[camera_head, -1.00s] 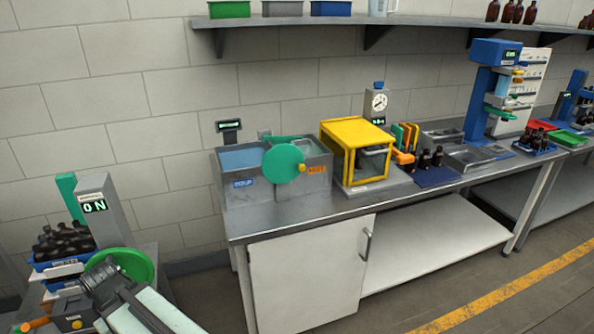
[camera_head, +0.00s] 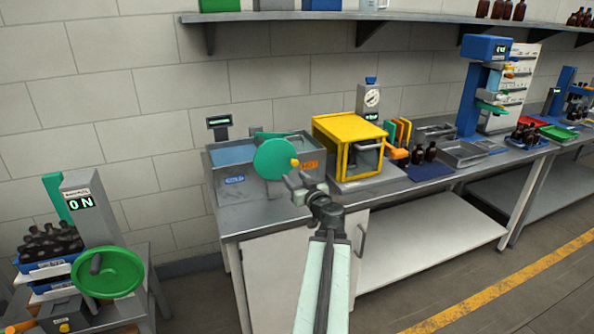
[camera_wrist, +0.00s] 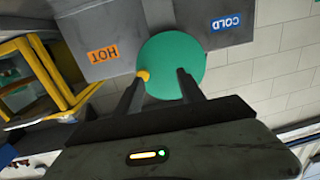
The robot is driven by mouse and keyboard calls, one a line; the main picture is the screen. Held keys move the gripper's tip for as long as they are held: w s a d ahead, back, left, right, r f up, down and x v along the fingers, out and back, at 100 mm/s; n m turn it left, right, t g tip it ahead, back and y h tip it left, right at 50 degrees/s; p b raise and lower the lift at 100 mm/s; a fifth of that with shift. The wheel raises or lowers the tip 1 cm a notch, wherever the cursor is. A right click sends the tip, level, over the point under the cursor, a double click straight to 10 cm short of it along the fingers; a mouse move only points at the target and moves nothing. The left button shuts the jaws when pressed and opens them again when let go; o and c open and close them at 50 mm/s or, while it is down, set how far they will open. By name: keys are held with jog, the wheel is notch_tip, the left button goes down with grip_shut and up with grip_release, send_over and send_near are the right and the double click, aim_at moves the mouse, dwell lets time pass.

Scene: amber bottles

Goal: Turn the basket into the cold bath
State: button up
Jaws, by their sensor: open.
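A grey steel twin bath stands on the bench, its front wall (camera_head: 262,190) facing me. A blue label (camera_head: 235,180), reading COLD in the wrist view (camera_wrist: 226,22), marks the left side with bluish water (camera_head: 232,154). An orange HOT label (camera_head: 309,165) marks the right side. A green disc (camera_head: 272,158) with a yellow knob (camera_head: 294,163) is on the front; a green bar (camera_head: 268,134) shows behind it. The basket cannot be made out clearly. My gripper (camera_head: 303,183) is open before the disc; in the wrist view the knob (camera_wrist: 143,75) is near the left finger, between the fingertips (camera_wrist: 158,77).
A yellow-framed box (camera_head: 347,146) stands right of the bath, with brown bottles (camera_head: 425,153) beyond it. A shelf (camera_head: 330,16) runs above. At the left, a stand holds a green wheel (camera_head: 107,272) and a crate of bottles (camera_head: 48,243).

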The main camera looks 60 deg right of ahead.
aim_at(295, 164)
jog(key=shift+m+h, duration=0.4)
jog(key=shift+h, duration=0.2)
jog(key=w+d, duration=0.1)
jog(key=d, duration=0.1)
jog(key=w+d, duration=0.1)
jog(key=d, duration=0.1)
jog(key=w+d, duration=0.1)
jog(key=d, duration=0.1)
jog(key=shift+w+d+r, duration=0.25)
jog(key=shift+d+r, duration=0.05)
jog(key=shift+d, duration=0.1)
grip_shut()
dwell(0.7)
